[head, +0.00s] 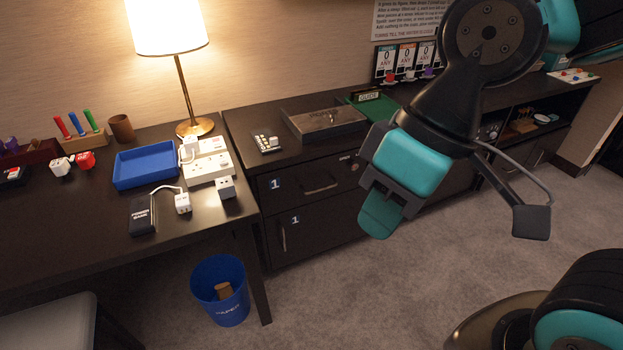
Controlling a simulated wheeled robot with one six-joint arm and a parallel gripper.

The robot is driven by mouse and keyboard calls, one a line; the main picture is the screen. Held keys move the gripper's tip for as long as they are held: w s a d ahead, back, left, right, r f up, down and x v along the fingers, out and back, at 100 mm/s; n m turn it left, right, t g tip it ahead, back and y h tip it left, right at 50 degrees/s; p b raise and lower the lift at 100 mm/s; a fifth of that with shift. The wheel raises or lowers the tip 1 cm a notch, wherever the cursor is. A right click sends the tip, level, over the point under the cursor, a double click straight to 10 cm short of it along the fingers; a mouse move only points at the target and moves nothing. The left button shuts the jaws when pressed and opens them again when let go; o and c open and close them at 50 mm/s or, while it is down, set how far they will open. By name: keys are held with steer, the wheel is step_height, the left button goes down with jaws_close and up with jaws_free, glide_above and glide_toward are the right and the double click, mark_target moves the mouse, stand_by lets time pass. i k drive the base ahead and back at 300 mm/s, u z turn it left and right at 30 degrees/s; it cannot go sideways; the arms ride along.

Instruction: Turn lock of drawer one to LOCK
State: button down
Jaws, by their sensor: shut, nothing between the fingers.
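Drawer one (295,191) is the upper dark drawer of the cabinet, with a white "1" and a bar handle (320,186); it looks closed. Its lock (355,168) is a small round piece at the front's upper right, just left of my gripper. A small pale word (347,157), seemingly OPEN, is beside it; the knob's exact angle is too small to tell. My gripper (380,218) is shut and empty, pointing down in front of the cabinet, to the right of and lower than the lock in the picture. It hides part of the cabinet front.
A lower door (310,232), also marked "1", is under the drawer. A wooden box (325,119) and a keypad (267,143) are on the cabinet top. The desk at left holds a blue tray (146,165) and lamp (186,85). A blue bin (220,290) stands below; carpet in front is clear.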

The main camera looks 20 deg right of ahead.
mark_target(353, 166)
steer(key=z, duration=0.45)
steer(key=k, duration=0.6)
steer(key=z, duration=0.25)
steer(key=i, duration=1)
steer(key=z, duration=0.2)
